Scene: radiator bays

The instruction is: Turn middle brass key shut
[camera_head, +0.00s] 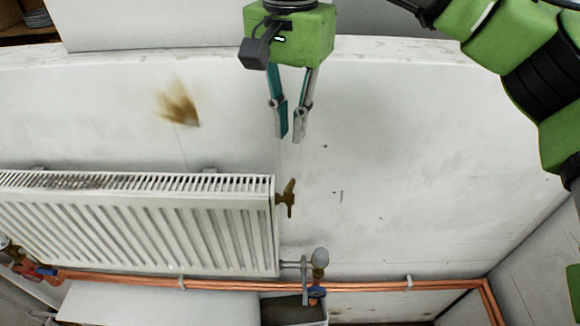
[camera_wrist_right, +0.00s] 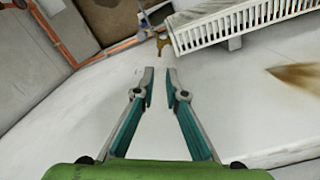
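A brass key (camera_head: 288,198) sticks out from the upper right end of a white radiator (camera_head: 150,225). The key also shows in the right wrist view (camera_wrist_right: 162,43), beyond the fingertips and beside the radiator end (camera_wrist_right: 235,25). My right gripper (camera_head: 291,138) hangs above the key in the head view, apart from it and empty. Its two fingers show a narrow gap in the right wrist view (camera_wrist_right: 160,75). My left gripper is not in view.
Copper pipes (camera_head: 370,286) run along the wall below the radiator. A valve with a grey cap (camera_head: 320,258) stands at the radiator's lower right. A grey bin (camera_head: 293,310) sits beneath it. A brown stain (camera_head: 180,106) marks the wall. The wall right of the key is clear.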

